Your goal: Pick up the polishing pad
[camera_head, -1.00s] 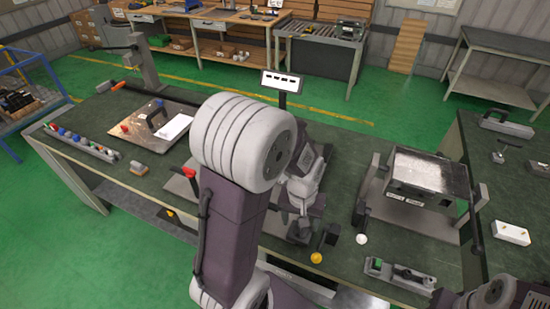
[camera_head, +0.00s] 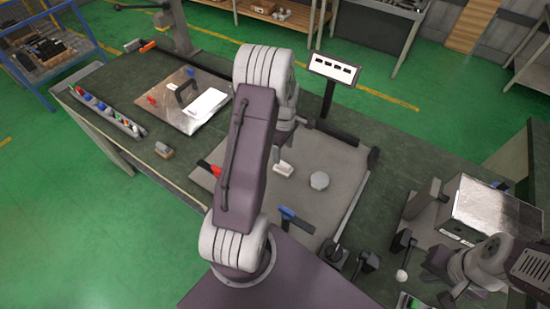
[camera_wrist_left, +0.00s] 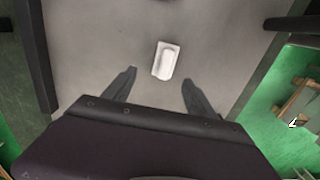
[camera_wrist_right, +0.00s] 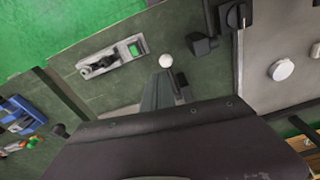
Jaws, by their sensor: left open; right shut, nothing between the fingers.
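A small white rectangular block (camera_head: 283,168) with a raised middle, which I take for the polishing pad, lies on a grey plate (camera_head: 345,160) in the head view. The left wrist view shows it (camera_wrist_left: 166,60) between and just beyond the fingertips of my open, empty left gripper (camera_wrist_left: 157,82). It looks below the fingers and apart from them. In the head view my left arm hides most of that gripper. My right gripper (camera_wrist_right: 165,82) is shut and empty, its tips near a white ball knob (camera_wrist_right: 166,61). A pale round disc (camera_head: 319,181) lies right of the block.
A red-handled part (camera_head: 208,169) and a blue-handled part (camera_head: 297,220) lie on the plate. A display on a post (camera_head: 334,70) stands behind. A metal box fixture (camera_head: 490,208) stands at right, a tool strip (camera_head: 105,112) at left.

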